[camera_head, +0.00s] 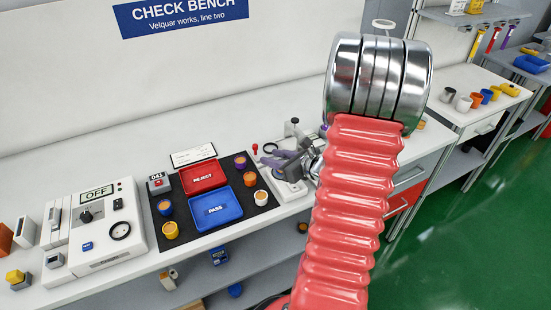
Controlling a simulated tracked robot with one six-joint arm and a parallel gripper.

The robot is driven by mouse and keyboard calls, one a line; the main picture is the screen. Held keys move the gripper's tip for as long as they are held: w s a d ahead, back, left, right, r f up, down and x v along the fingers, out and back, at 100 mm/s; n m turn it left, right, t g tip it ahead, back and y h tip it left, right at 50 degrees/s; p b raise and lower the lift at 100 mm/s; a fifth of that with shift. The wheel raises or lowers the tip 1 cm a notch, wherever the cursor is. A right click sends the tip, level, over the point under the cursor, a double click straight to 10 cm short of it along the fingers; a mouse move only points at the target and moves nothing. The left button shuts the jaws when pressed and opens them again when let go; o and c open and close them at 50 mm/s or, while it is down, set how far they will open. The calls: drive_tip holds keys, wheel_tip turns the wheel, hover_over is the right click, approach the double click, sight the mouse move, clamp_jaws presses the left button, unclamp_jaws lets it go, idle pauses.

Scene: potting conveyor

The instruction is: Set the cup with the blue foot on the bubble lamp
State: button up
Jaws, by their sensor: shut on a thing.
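A cup with a blue lower part and an orange top (165,208) stands at the left of the black mat, apart from my gripper. A white box (108,228) with an OFF display, a knob and a black-ringed round spot stands farther left; I cannot tell for sure whether it is the bubble lamp. My gripper (282,162) shows small and partly hidden, right of the mat, over a pale fixture (278,189). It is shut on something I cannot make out. My red ribbed arm hides the bench behind it.
The mat (210,238) holds a red REJECT tray (184,183), a blue PASS tray (194,222) and several other cups. A red-topped counter (158,183) stands at its left. More cups (463,104) stand on the right-hand bench. The bench behind the mat is largely clear.

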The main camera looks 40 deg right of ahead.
drive_tip(key=shift+f, duration=0.35)
drive_tip(key=o, duration=1.1)
drive_tip(key=shift+c, duration=0.2)
drive_tip(key=shift+s+r, duration=0.15)
drive_tip(key=shift+s, duration=0.1)
drive_tip(key=v, duration=1.1)
drive_tip(key=shift+s, duration=0.25)
